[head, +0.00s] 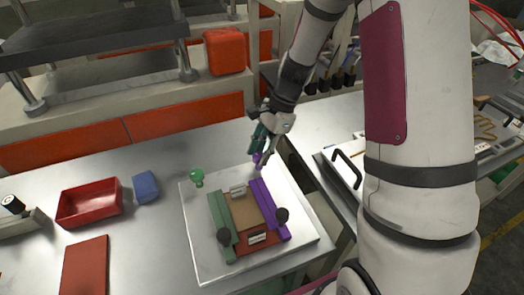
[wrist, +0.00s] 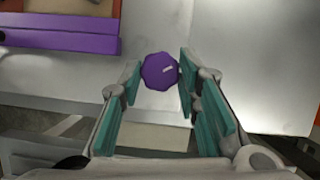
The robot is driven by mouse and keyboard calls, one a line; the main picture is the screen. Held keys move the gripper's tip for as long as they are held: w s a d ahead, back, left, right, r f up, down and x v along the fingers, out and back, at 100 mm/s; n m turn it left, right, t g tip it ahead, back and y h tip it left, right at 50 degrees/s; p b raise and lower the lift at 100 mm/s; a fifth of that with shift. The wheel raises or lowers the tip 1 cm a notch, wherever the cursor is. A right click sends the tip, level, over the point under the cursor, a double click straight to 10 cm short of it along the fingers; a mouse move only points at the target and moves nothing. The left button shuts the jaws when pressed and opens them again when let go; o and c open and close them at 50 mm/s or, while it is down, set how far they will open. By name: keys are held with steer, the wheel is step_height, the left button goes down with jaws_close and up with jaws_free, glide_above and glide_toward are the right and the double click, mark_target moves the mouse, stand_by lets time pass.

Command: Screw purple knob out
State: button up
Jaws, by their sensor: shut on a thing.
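The purple knob (wrist: 160,71) is faceted, with a small pale mark on its top. My gripper (wrist: 159,68) has its teal fingers on either side of the knob and is shut on it. In the head view my gripper (head: 258,151) is near the far end of the purple bar (head: 265,205), with the knob (head: 257,160) below the fingers. In the wrist view the knob appears to the right of the purple bar (wrist: 65,35) and apart from it. The knob's underside is hidden.
The fixture sits on a white board (head: 200,250), with a green bar (head: 221,215) and dark round knobs (head: 282,215). A blue block (head: 146,186) and red tray (head: 88,203) lie further left.

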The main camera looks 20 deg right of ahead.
steer(key=n+g, duration=0.1)
steer(key=n, duration=0.2)
steer(key=n+g, duration=0.1)
steer(key=n, duration=0.1)
steer(key=shift+w+a+n+h, duration=0.1)
steer(key=shift+w+n+h, duration=0.1)
steer(key=shift+n+h, duration=0.15)
steer(key=n+h, duration=0.1)
steer(key=n, duration=0.1)
steer(key=n+g, duration=0.1)
steer(key=n, duration=0.2)
steer(key=shift+w+a+n+g+h+b, duration=0.1)
steer(key=shift+a+n+g+h+b, duration=0.05)
steer(key=shift+n+g+h+b, duration=0.2)
steer(key=o, duration=1.1)
steer(key=shift+o, duration=0.2)
steer(key=v, duration=1.2)
